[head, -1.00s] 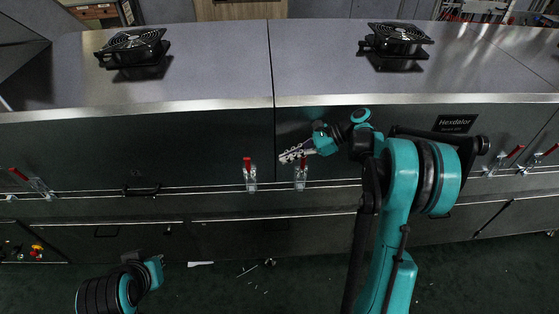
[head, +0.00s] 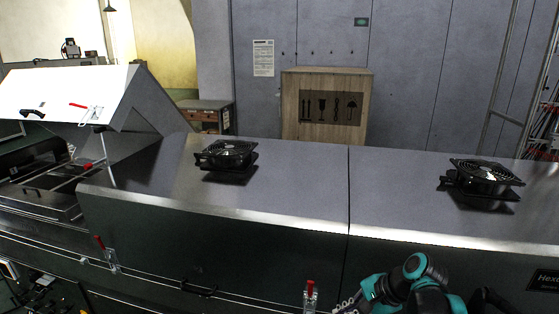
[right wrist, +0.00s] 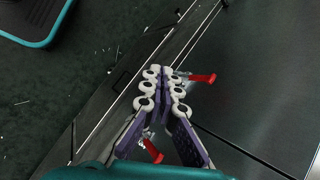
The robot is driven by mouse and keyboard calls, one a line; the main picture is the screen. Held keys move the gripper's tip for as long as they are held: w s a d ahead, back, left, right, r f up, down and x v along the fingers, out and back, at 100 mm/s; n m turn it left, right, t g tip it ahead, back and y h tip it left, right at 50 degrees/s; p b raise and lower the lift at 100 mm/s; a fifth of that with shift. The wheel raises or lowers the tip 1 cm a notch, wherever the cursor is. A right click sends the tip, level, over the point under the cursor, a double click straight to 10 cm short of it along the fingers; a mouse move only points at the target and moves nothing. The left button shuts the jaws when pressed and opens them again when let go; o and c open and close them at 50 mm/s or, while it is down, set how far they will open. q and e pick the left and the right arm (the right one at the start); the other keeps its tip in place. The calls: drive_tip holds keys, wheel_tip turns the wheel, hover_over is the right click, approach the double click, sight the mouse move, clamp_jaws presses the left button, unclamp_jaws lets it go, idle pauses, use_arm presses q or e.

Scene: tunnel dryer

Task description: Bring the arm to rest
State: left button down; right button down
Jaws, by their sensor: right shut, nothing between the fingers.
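My right arm is at the bottom right of the head view, with the gripper (head: 346,307) partly cut off by the lower edge. In the right wrist view my right gripper (right wrist: 161,72) is shut and empty, its fingertips together in front of the dryer's side. A red-handled toggle latch (right wrist: 203,78) shows close beside the fingertips, and another red handle (right wrist: 152,151) shows by the finger bases. I cannot tell whether the gripper touches them. My left gripper is out of view.
The long grey dryer (head: 250,240) fills the front, with two black fans (head: 226,154) (head: 484,177) on top. A hood (head: 72,92) stands raised at the left. A wooden crate (head: 326,80) stands behind. Latches (head: 310,294) (head: 107,254) line the front.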

drive_tip(key=s+d+f+n+t+h, duration=0.1)
drive_tip(key=s+n+h, duration=0.2)
drive_tip(key=s+n, duration=0.3)
drive_tip(key=s+f+n+t+h, duration=0.1)
drive_tip(key=s+n+t+h, duration=0.1)
drive_tip(key=s+n, duration=0.5)
drive_tip(key=shift+s+d+f+n+t+h, duration=0.3)
drive_tip(key=shift+s+d+h, duration=0.1)
drive_tip(key=shift+s+h, duration=0.25)
